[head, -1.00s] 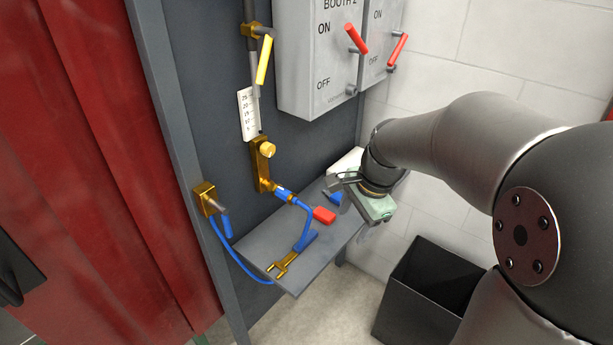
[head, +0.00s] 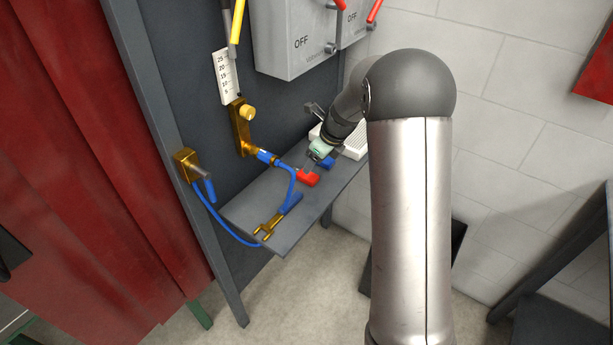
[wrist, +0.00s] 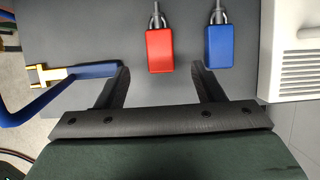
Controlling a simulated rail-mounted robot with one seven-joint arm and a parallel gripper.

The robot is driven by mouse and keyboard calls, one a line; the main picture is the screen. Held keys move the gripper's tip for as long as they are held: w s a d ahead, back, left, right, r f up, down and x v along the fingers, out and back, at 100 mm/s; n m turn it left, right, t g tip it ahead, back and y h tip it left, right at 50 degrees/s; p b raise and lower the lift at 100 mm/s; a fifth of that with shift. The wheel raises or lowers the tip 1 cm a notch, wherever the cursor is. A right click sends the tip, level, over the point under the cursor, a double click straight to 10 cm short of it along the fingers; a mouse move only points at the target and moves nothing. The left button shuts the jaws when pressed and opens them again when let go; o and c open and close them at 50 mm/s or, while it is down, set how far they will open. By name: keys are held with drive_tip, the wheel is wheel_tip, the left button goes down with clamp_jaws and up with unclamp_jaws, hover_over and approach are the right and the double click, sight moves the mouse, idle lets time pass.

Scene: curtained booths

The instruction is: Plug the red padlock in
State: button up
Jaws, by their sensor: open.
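The red padlock (head: 307,178) lies on the grey shelf (head: 250,212). In the wrist view the red padlock (wrist: 160,51) lies flat with its metal shackle pointing away from my gripper. My gripper (wrist: 160,75) is open and empty, its two dark fingers pointing at the padlock from its body end. The padlock shows between the lines of the two fingers, just beyond their tips, left of the right finger. In the head view my gripper (head: 311,163) is just above or beside the padlock, and the arm hides part of the shelf.
A blue padlock (wrist: 220,46) lies right of the red one. A white slatted box (wrist: 292,55) stands further right. A blue-handled brass torch (head: 283,211) with a blue hose lies at the shelf's front. Switch boxes (head: 300,40) hang above. Red curtain (head: 90,170) is at left.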

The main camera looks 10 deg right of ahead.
sight(302, 174)
drive_tip(key=p+x, duration=0.1)
drive_tip(key=x, duration=0.6)
drive_tip(key=shift+w+f, duration=0.1)
drive_tip(key=shift+f, duration=0.05)
drive_tip(key=c, duration=1.2)
